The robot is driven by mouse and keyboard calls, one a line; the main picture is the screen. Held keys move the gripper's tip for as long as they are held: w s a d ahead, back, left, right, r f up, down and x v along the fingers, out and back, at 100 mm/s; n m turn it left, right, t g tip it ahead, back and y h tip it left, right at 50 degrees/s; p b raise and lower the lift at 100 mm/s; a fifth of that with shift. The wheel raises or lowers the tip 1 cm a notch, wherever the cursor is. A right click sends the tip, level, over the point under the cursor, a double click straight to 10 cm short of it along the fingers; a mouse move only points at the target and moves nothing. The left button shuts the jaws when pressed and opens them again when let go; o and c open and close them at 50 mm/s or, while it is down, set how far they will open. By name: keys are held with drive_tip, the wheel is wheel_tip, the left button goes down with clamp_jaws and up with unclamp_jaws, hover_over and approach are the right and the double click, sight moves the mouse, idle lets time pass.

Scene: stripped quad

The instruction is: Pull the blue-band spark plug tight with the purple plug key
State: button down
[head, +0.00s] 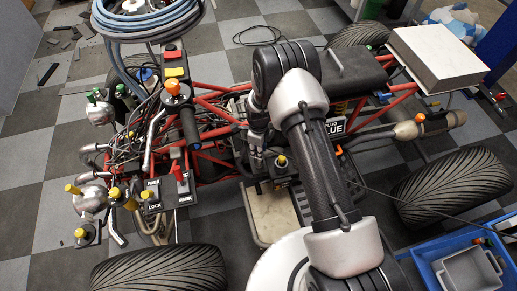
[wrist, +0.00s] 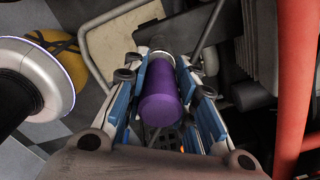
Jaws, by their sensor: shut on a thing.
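My gripper (wrist: 163,68) is shut on a purple cylinder, the purple plug key (wrist: 168,98), in the wrist view. The blue-lined fingers press it from both sides, and a pale metal part shows at its far end. In the head view my gripper (head: 257,157) hangs down by the engine in the middle of the vehicle frame. I cannot make out the key there. A sign reading "PLUG BLUE" (head: 334,126) shows partly behind my arm. I cannot see the blue-band spark plug itself in either view, nor whether the key touches it.
Red frame tubes (wrist: 297,90) and a dark finned block (wrist: 258,40) stand close on the right in the wrist view. A black handlebar grip (head: 190,127) rises left of my gripper. A blue crate (head: 420,268) stands at the lower right.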

drive_tip(key=shift+r+p, duration=0.3)
drive_tip(key=shift+r, duration=0.45)
drive_tip(key=n, duration=0.4)
drive_tip(key=shift+b, duration=0.4)
drive_tip(key=n, duration=0.5)
drive_tip(key=shift+f, duration=0.15)
drive_tip(key=shift+f, duration=0.7)
drive_tip(key=shift+m, duration=1.1)
